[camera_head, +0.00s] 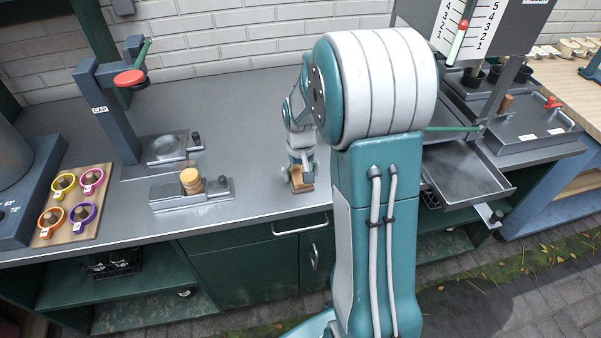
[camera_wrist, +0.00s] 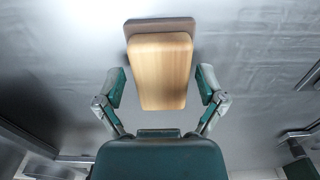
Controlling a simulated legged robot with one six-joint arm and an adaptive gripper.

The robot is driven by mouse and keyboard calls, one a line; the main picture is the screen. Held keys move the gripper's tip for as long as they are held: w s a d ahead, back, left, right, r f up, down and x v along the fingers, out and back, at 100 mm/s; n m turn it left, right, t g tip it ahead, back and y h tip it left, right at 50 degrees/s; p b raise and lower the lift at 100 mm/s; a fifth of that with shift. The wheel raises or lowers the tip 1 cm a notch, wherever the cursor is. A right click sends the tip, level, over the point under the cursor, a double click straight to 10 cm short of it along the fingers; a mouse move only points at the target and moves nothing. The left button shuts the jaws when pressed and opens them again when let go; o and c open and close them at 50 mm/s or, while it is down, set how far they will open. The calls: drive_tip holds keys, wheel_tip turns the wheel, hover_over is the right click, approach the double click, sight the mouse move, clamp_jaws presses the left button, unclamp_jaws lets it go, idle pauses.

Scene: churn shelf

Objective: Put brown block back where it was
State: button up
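A light-brown wooden block (camera_wrist: 160,70) with a darker brown end (camera_wrist: 160,26) is in the middle of the wrist view. My gripper (camera_wrist: 161,86) has its two green-padded fingers on either side of the block. A gap shows between each finger and the block, so the gripper is open around it. In the head view, my gripper (camera_head: 300,172) is low over the grey worktop near its front edge, with brown block surface (camera_head: 301,184) showing at the fingers. My arm hides part of the worktop right of it.
Left of my gripper is a grey fixture (camera_head: 212,190) with a round wooden knob (camera_head: 190,181). Behind it stands a dark press (camera_head: 108,110) marked CAP. A wooden board (camera_head: 75,228) with several coloured rings is at far left. A metal tray (camera_head: 468,172) is right of my arm. Worktop behind my gripper is clear.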

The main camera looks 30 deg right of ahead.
idle(0.3)
wheel_tip(320, 180, up, 12)
drive_tip(key=s+a+r+n+t, duration=0.1)
drive_tip(key=s+a+r+t, duration=0.1)
drive_tip(key=s+a, duration=0.4)
drive_tip(key=s+a+r+n+t, duration=0.2)
drive_tip(key=s+a+r, duration=0.3)
drive_tip(key=s, duration=0.8)
drive_tip(key=shift+a+r+t, duration=0.3)
drive_tip(key=shift+a+t, duration=0.5)
drive_tip(key=shift+a, duration=0.05)
